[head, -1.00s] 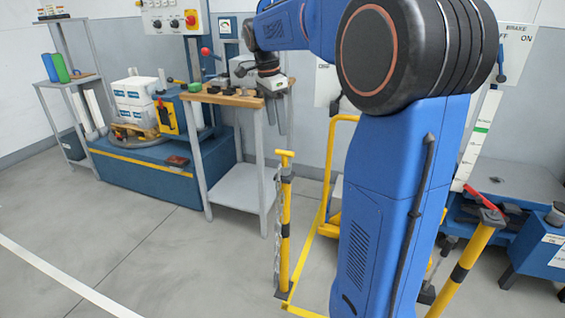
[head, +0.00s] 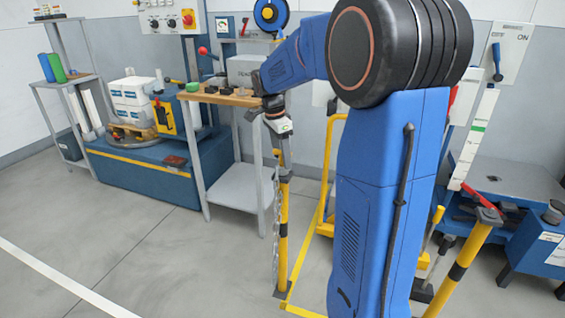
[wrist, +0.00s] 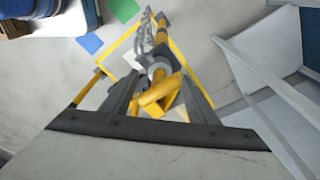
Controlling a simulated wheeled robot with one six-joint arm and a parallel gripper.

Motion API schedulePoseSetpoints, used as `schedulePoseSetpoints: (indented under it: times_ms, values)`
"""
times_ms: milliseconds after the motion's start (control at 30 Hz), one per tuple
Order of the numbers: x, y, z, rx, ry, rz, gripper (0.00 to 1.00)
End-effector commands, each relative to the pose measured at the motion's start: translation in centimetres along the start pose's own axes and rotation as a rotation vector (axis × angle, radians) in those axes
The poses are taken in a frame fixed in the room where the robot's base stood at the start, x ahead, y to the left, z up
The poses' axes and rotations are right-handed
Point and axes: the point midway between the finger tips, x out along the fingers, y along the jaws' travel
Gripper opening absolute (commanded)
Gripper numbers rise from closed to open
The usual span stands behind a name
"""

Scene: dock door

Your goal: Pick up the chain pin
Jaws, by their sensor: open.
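The chain pin (wrist: 160,92) is yellow with a crossbar handle. In the wrist view it lies between the fingers of my gripper (wrist: 159,82), at the grey collar (wrist: 157,62) of a yellow post (head: 283,220). My gripper is open and also shows in the head view (head: 284,160), pointing down at the top of that post. There the gripper hides the pin's handle. I cannot tell whether either finger touches the pin. A grey chain (wrist: 146,35) hangs beside the post.
A wooden-topped workbench (head: 222,98) with small parts stands close left of the post. Its lower shelf is pale grey. A second yellow post (head: 466,262) with a red handle stands at the right. Yellow rails run along the floor. Open floor lies at front left.

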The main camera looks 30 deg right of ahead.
Motion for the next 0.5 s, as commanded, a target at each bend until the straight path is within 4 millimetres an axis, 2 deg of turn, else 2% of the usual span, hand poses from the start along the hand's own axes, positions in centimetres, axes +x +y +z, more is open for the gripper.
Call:
schedulePoseSetpoints:
  times_ms: [167,433,500]
  values:
    - [1.7,0.0,0.0,0.0,0.0,0.001,0.54]
    - [1.9,0.0,0.0,0.0,0.0,-0.001,0.54]
    - [1.9,0.0,0.0,0.0,0.0,-0.001,0.37]
